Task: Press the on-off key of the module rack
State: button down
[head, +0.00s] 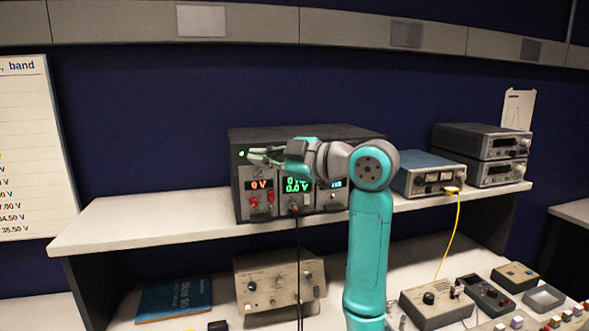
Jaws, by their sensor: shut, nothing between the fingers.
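The module rack (300,134) is a wide dark box on the upper shelf, with lit displays on its front modules. The left display is red and reads 0 V; the middle one is green; the right one is bluish and partly hidden by my arm. A small green light (242,154) glows at the rack's upper left front. My gripper (252,156) is shut and empty, its fingertips at the upper left of the rack front, just right of the green light. I cannot tell whether the tips touch the panel. The on-off key is not clearly distinguishable.
Black leads (298,250) hang from the rack's middle module. A blue-topped instrument (428,174) with a yellow cable and two stacked grey units (482,155) stand to the right on the shelf (140,224). Below are a beige instrument (279,283) and several small boxes.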

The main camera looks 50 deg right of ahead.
jog(key=s+a, duration=0.3)
jog(key=s, duration=0.2)
jog(key=shift+a, duration=0.2)
dwell(0.6)
dwell(0.5)
